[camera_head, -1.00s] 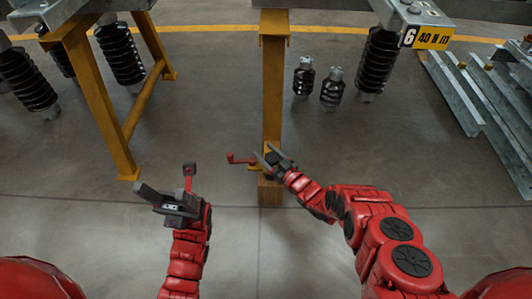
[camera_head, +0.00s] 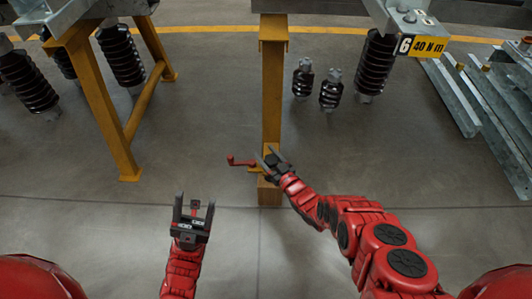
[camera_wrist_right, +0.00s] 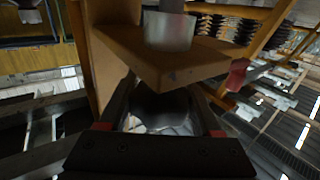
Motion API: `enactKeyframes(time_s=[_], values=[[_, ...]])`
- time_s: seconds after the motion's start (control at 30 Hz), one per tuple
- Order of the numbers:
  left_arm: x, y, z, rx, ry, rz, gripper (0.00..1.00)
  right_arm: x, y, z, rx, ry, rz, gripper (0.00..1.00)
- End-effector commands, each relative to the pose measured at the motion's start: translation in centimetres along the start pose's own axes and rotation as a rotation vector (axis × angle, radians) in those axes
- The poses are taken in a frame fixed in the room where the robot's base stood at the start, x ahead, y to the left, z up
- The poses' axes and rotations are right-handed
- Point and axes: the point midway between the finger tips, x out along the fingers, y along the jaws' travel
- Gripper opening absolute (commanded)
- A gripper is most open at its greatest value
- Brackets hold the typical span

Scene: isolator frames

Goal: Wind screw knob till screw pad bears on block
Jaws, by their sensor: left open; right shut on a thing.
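My right gripper (camera_head: 268,158) is at the foot of the yellow post (camera_head: 272,95). In the right wrist view its fingers (camera_wrist_right: 163,103) are shut on a dark round knob (camera_wrist_right: 160,103), which I take for the screw knob. A yellow-brown plate (camera_wrist_right: 160,62) lies right beyond it, with a silver cylinder (camera_wrist_right: 168,30) on the plate's other side. I cannot tell whether the screw pad touches the block. My left gripper (camera_head: 195,208) is open and empty, left of the post and nearer to me.
A red crank (camera_head: 241,162) sticks out left of the post's foot. A yellow trestle (camera_head: 100,100) stands at the left. Black insulators (camera_head: 331,90) stand behind the post at the right. Steel profiles (camera_head: 455,95) lie at the far right. The floor around my left gripper is clear.

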Motion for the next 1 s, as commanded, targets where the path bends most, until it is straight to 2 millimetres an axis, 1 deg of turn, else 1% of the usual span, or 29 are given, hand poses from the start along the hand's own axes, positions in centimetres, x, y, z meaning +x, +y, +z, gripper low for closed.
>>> enactKeyframes(time_s=[0.03, 0.23, 1.0], values=[[0.31, -0.16, -0.05, 0.001, 0.0, -0.004, 0.58, 0.01, 0.01, -0.25, 0.0, 0.002, 0.009, 0.1], [0.63, -0.46, -0.16, 0.005, 0.002, -0.015, 0.58, 0.05, 0.13, -0.24, 0.0, 0.003, 0.043, 0.1], [1.2, -1.04, -0.42, 0.012, 0.005, -0.037, 0.58, -0.14, 0.63, -0.02, 0.002, 0.002, 0.153, 0.1]])
